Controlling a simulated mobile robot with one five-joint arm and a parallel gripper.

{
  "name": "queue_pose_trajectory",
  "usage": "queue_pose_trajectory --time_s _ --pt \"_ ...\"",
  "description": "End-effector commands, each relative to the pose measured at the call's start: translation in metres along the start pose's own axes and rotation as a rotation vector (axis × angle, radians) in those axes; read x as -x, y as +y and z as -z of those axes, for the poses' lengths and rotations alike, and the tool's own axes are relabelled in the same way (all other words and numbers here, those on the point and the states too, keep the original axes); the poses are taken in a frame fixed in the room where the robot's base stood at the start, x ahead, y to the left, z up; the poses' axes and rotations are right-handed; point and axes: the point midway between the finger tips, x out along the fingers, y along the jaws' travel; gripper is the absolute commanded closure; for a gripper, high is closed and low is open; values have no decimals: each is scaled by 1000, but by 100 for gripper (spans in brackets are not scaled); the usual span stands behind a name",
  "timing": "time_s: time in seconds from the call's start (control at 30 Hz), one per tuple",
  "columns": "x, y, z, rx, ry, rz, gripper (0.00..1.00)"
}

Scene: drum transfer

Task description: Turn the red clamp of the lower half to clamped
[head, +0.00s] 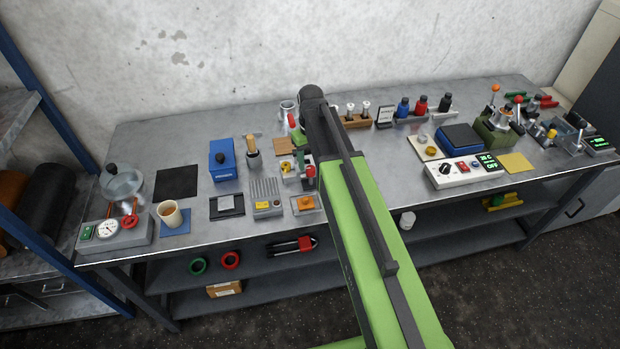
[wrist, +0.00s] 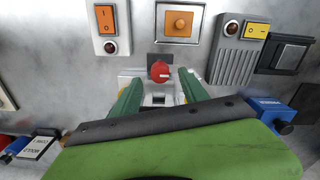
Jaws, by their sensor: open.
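A red round knob (wrist: 160,72), which looks like the red clamp's handle end, shows in the wrist view on a pale fixture (wrist: 158,97). My gripper (wrist: 160,80) has its two dark green fingers apart, one on each side of the knob in the picture. Nothing is held between them. I cannot tell whether they touch the knob. In the head view a red knob (head: 310,171) shows just left of my arm. My arm hides much of the fixture there, so the clamp's two halves and its position cannot be made out.
A plate with an orange button (wrist: 179,23) lies close by the knob. A ribbed grey box (wrist: 235,55) and a switch box with a red lamp (wrist: 111,27) flank it. A blue box (head: 224,160) stands farther left on the crowded metal bench (head: 145,145).

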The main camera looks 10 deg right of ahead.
Motion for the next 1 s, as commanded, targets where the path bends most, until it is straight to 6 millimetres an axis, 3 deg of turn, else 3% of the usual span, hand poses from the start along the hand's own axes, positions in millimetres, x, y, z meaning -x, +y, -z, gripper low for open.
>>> queue_pose_trajectory --time_s 0.03,0.13,0.47,0.87,1.0 --pt "-20 0 0 0 0 0 48" --pt "-31 0 0 0 0 0 48" --pt "-32 1 0 -1 0 0 48" --pt "-32 1 0 -2 0 0 99" --pt "-32 -2 0 -2 0 1 100"
